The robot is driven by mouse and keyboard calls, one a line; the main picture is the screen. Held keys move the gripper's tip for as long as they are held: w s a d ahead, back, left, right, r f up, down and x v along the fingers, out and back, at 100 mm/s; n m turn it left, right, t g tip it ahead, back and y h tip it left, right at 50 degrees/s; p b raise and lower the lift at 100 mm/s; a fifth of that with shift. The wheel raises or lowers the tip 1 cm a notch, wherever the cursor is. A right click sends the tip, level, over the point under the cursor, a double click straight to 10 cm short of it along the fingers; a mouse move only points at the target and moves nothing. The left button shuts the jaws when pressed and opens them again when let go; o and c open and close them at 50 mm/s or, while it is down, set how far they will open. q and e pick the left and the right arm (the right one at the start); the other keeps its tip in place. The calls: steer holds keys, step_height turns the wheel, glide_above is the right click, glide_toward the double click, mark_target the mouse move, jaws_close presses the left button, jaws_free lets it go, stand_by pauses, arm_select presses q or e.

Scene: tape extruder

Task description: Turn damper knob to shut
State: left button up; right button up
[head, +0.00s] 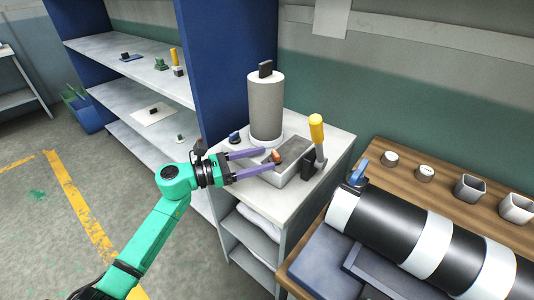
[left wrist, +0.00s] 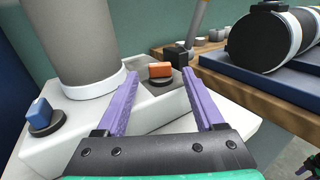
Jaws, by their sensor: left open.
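An orange knob (left wrist: 160,70) on a dark round base sits on the light grey machine housing (left wrist: 155,115). It also shows in the head view (head: 273,157). My left gripper (head: 270,158) is open, its purple fingers to either side of the orange knob at their tips; I cannot tell whether they touch it. A blue knob (left wrist: 38,110) on a dark round base is at the left of the housing, also in the head view (head: 235,137). No label shows which is the damper knob.
A tall grey cylinder (head: 266,105) with a black piece on top stands behind the orange knob. A yellow-handled lever (head: 316,130) rises at the right. A blue-edged shelf (head: 140,60) is left; a wooden bench (head: 450,195) with a black-and-white roller (head: 400,228) is right.

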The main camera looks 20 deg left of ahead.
mark_target(275, 157)
arm_select(q)
steer(key=shift+x, duration=1.2)
steer(key=shift+s, duration=0.1)
jaws_close()
